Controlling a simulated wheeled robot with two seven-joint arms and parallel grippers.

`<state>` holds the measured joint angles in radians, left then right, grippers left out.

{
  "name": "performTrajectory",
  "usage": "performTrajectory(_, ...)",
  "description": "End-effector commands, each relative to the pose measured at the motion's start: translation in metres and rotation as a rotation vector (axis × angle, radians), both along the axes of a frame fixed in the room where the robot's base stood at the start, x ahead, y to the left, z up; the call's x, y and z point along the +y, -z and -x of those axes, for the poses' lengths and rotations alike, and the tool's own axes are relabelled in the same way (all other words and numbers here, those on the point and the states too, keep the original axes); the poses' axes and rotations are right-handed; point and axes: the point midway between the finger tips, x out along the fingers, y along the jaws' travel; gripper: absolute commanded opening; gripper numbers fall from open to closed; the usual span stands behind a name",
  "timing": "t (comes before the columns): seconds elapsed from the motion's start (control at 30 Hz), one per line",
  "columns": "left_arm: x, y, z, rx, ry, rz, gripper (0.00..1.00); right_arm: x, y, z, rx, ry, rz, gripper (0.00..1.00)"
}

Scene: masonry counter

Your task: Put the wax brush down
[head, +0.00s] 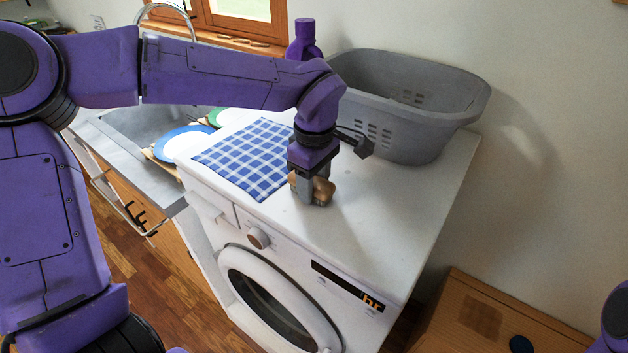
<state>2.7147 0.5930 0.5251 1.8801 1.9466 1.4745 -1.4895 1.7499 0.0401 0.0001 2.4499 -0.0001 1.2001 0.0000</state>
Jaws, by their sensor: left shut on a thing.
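My left gripper (311,188) points down over the front part of the white washing machine top (390,210). It is shut on a small brown thing, which I take to be the wax brush (325,190). The gripper's fingers hide part of the brush. The brush is at or just above the white top; I cannot tell whether it touches. My right gripper is not in view; only a bit of my right arm shows at the lower right edge.
A blue checked cloth (247,157) lies left of the gripper. A grey laundry basket (405,100) stands behind, with a purple bottle (304,38) beside it. Plates (180,142) and a sink (150,118) are further left. The white top right of the gripper is clear.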

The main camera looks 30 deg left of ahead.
Motion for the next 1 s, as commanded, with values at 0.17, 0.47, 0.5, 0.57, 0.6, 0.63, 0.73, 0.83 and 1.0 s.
performTrajectory(0.17,0.000,0.001,0.000,0.000,0.000,0.001,0.13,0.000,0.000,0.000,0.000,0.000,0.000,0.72)
performTrajectory(0.47,0.000,0.003,0.000,0.000,0.000,0.000,0.72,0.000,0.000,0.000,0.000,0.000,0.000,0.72)
performTrajectory(0.5,0.000,0.003,0.000,0.000,0.000,0.000,0.72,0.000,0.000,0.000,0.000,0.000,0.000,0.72)
performTrajectory(0.57,0.000,0.003,0.000,0.000,0.000,0.000,0.72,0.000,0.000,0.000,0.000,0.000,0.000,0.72)
performTrajectory(0.6,0.000,0.002,0.000,0.000,0.000,0.000,0.72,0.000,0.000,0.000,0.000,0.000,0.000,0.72)
performTrajectory(0.63,0.000,0.000,0.000,-0.001,0.000,-0.001,0.72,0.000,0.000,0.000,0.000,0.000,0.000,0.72)
performTrajectory(0.73,0.000,-0.013,-0.001,-0.004,-0.002,0.001,0.72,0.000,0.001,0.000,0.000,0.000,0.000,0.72)
performTrajectory(0.83,-0.001,-0.037,-0.001,-0.005,-0.002,0.002,0.72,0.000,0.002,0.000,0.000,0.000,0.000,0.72)
performTrajectory(1.0,-0.001,-0.082,-0.001,-0.004,-0.002,0.000,0.72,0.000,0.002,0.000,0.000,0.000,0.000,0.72)
